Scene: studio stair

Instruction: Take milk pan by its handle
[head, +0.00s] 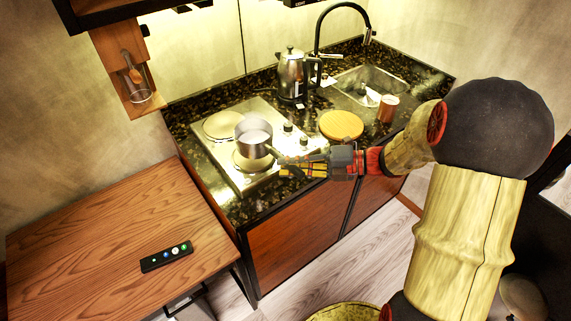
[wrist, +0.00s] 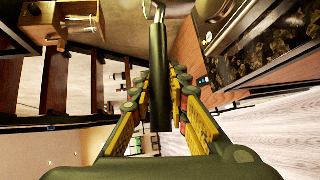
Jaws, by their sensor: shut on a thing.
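The milk pan (head: 253,138) is a small steel pan with a pale inside, over the steel hob (head: 217,158), between its two round plates. I cannot tell whether its base touches the hob. Its dark handle (wrist: 159,85) runs down the middle of the wrist view, between the two yellow-padded fingers. My gripper (head: 283,161) comes from the right and is shut on the handle. In the head view the fingers hide most of the handle. Only the pan's steel edge (wrist: 172,7) shows at the top of the wrist view.
A kettle (head: 291,77) stands behind the hob. A round wooden board (head: 341,125) and a brown cup (head: 388,108) are to the right, near the sink (head: 374,82) with its black tap (head: 318,35). A wooden table (head: 100,225) with a remote (head: 166,256) is at left.

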